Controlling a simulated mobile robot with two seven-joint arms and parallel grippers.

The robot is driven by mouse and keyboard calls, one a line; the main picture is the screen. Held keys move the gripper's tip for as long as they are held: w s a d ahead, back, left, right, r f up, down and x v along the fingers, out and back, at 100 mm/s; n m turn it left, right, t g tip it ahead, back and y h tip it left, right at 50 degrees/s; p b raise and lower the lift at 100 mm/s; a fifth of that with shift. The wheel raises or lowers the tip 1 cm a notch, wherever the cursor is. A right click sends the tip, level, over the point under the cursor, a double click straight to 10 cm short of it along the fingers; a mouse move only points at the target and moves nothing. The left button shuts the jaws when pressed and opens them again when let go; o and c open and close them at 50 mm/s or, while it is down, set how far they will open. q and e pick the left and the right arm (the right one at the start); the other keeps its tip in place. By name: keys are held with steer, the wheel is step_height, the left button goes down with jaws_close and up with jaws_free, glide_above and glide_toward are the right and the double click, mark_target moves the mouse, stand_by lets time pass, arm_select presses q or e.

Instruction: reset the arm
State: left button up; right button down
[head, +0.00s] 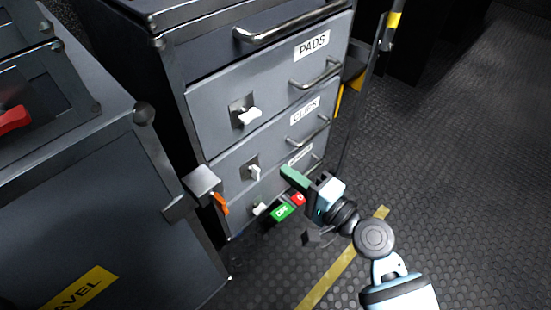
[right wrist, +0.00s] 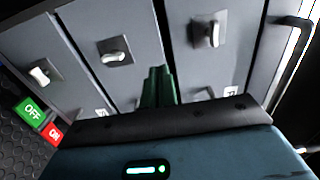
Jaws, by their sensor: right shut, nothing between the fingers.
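My right arm comes in from the lower right in the head view, over the dark textured floor. Its gripper (head: 293,178), with green fingers, is in front of the lower drawers of a grey cabinet (head: 235,140). The gripper also shows in the right wrist view (right wrist: 159,88), where the green fingers are together with nothing between them. They point toward the drawer fronts; I cannot tell how far the tips are from them. My left gripper is in neither view.
The drawers have white latches (head: 248,117), metal handles (head: 316,76) and labels such as PADS. A green OFF sign (head: 282,211) and a red sign (head: 298,199) are low beside my gripper. A dark case (head: 110,190) stands at left. Floor (head: 470,170) at right is open.

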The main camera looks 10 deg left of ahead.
steer(key=v, duration=0.3)
steer(key=shift+s+d, duration=0.1)
steer(key=shift+d, duration=0.05)
